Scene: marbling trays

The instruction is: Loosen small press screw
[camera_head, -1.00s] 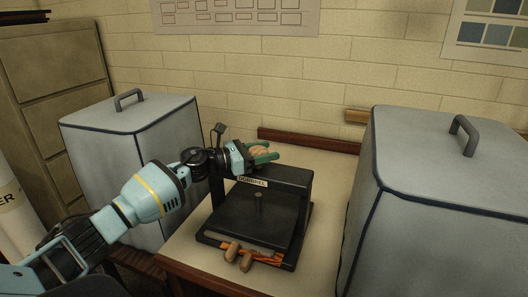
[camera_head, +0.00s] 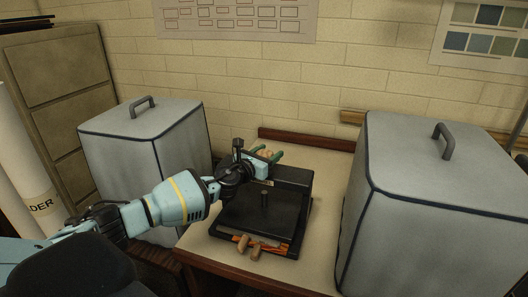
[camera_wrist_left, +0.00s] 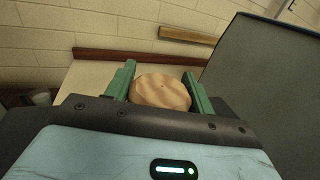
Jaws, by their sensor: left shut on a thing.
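The small press (camera_head: 291,193) is black, with an upright frame and a flat bed, and stands on the table. A wooden knob, the top of its screw, sits above the frame; it shows best in the left wrist view (camera_wrist_left: 160,91) as a round, grained disc. My left gripper (camera_head: 265,154) has its green fingers on either side of the knob and is shut on it. In the left wrist view the fingers (camera_wrist_left: 160,88) flank the knob left and right. The arm hides part of the press frame. My right gripper is not in view.
Two large grey covered boxes flank the press, one at left (camera_head: 140,135) and one at right (camera_head: 425,200). Wooden-handled tools (camera_head: 249,245) lie at the front of the press. A brick wall (camera_head: 270,90) stands behind the table (camera_head: 318,165).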

